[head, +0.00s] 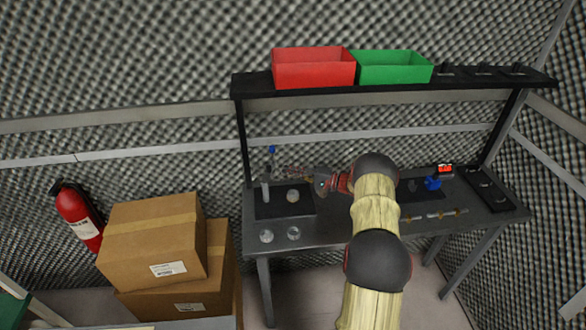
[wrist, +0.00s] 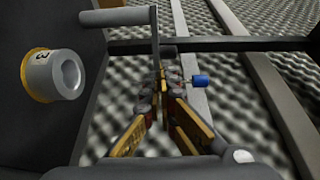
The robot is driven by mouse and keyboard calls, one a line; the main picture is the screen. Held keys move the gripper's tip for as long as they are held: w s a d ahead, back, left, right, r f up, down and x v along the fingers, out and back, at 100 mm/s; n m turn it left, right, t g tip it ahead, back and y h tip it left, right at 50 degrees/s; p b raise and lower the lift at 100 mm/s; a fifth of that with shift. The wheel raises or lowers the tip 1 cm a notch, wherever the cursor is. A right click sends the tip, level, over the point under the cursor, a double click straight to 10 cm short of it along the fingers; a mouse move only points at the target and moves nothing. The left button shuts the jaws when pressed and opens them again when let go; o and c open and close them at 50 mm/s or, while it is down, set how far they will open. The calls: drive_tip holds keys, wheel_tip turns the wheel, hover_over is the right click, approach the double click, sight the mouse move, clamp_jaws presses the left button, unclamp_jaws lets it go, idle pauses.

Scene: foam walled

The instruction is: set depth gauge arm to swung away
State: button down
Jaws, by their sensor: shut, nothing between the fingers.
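The depth gauge stands at the left of the bench, with a grey post (head: 266,190) and a blue knob (head: 272,149). In the wrist view, which is turned on its side, the post (wrist: 115,17) meets the grey gauge arm (wrist: 155,38). The blue knob (wrist: 199,80) is on a thin rod beside my fingertips. My gripper (wrist: 161,82) is shut and empty, its tips close to the arm's end; I cannot tell whether they touch. A grey cup (wrist: 67,75) with a bronze band stands near the post; it also shows in the head view (head: 292,196).
Two clear round dishes (head: 266,236) sit at the bench's front left. A shelf (head: 400,88) above carries a red bin (head: 313,70) and a green bin (head: 393,68). A blue item (head: 433,183) and a black tray (head: 487,190) are at the right. Boxes (head: 152,240) stand left.

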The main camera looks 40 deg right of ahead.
drive_tip(key=v, duration=1)
drive_tip(key=shift+w+d+p, duration=0.2)
drive_tip(key=shift+d+p, duration=0.15)
drive_tip(key=shift+d, duration=0.05)
